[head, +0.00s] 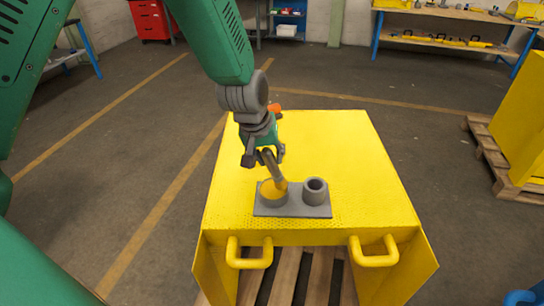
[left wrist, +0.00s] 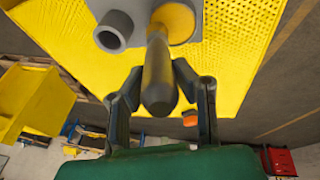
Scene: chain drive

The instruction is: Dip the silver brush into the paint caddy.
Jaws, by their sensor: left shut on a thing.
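My left gripper (head: 266,156) reaches down over the yellow table and is shut on the silver brush (head: 271,166). In the left wrist view, the brush's grey handle (left wrist: 159,85) lies between the fingers. The brush is tilted, with its lower end at the left cup of the paint caddy (head: 295,210). The caddy is a grey plate with two round cups. The left cup (head: 264,193) shows yellow inside; it also shows in the left wrist view (left wrist: 181,27). The right cup (head: 315,191) looks hollow. How deep the bristles sit is unclear. My right gripper is out of view.
The yellow table (head: 355,150) has two handles at its front edge and is otherwise largely clear. A small orange piece (head: 274,107) shows behind my gripper. A pallet (head: 497,165) with a yellow block stands at right. Shelves line the back.

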